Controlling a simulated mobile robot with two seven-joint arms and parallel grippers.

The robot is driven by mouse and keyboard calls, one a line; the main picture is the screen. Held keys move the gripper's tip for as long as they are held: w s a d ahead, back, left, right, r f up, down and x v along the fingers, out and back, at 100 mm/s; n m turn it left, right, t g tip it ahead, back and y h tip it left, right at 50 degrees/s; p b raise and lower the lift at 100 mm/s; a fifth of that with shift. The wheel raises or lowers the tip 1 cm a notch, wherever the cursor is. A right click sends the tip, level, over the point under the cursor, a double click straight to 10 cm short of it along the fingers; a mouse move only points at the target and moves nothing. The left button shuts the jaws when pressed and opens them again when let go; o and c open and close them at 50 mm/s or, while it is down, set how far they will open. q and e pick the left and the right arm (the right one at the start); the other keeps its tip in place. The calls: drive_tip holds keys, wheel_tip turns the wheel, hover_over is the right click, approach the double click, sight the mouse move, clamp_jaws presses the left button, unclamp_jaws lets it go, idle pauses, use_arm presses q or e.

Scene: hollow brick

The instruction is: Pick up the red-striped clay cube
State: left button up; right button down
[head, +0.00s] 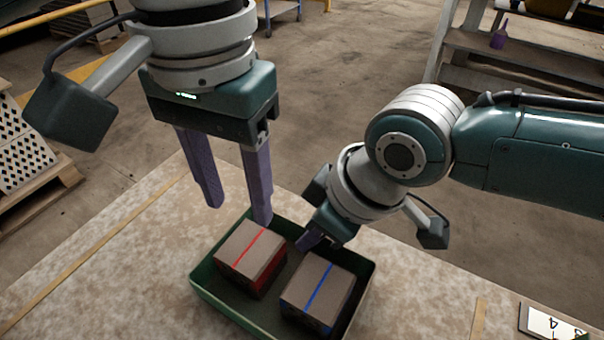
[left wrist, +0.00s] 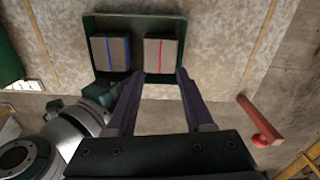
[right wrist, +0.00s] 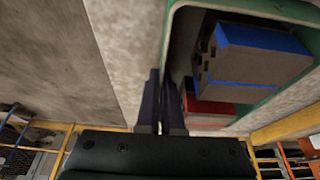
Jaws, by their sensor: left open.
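The red-striped clay cube (head: 248,252) has a grey-brown top with a red line and a red side. It sits in a green tray (head: 222,310), left of the blue-striped cube (head: 318,284). The left wrist view shows the red-striped cube (left wrist: 161,54) ahead, between the fingertip lines. My left gripper (head: 239,214) is open and empty, pointing down above the tray's far left corner, apart from the cube. My right gripper (head: 308,240) is at the tray's far wall. In the right wrist view its fingers (right wrist: 160,75) are close together with the tray wall between them.
The tray stands on a speckled tabletop (head: 110,270), which is clear to the left. A labelled plate (head: 552,322) lies at the right. A pallet of perforated bricks (head: 25,160) stands at the far left. Wooden shelving (head: 500,55) stands at the back right.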

sight(250, 247)
use_arm(q)
drive_tip(key=shift+o, duration=1.4)
drive_tip(key=shift+d+r+n, duration=0.1)
drive_tip(key=shift+n, duration=0.6)
drive_tip(key=shift+o, duration=0.8)
drive_tip(key=shift+d+r+n, duration=0.1)
drive_tip(key=shift+r+n, duration=0.1)
drive_tip(key=shift+n, duration=0.8)
drive_tip(key=shift+o, duration=1.3)
drive_tip(key=n, duration=0.4)
drive_tip(key=shift+d+r+n, duration=0.1)
drive_tip(key=shift+r+n, duration=0.2)
drive_tip(key=shift+n, duration=0.1)
drive_tip(key=f+n, duration=0.2)
drive_tip(key=f, duration=0.1)
drive_tip(key=f+n, duration=0.3)
drive_tip(key=f, duration=0.1)
drive_tip(key=f+n, duration=0.3)
drive_tip(key=f, duration=0.1)
drive_tip(key=shift+a+f, duration=0.25)
drive_tip(key=shift+a, duration=0.05)
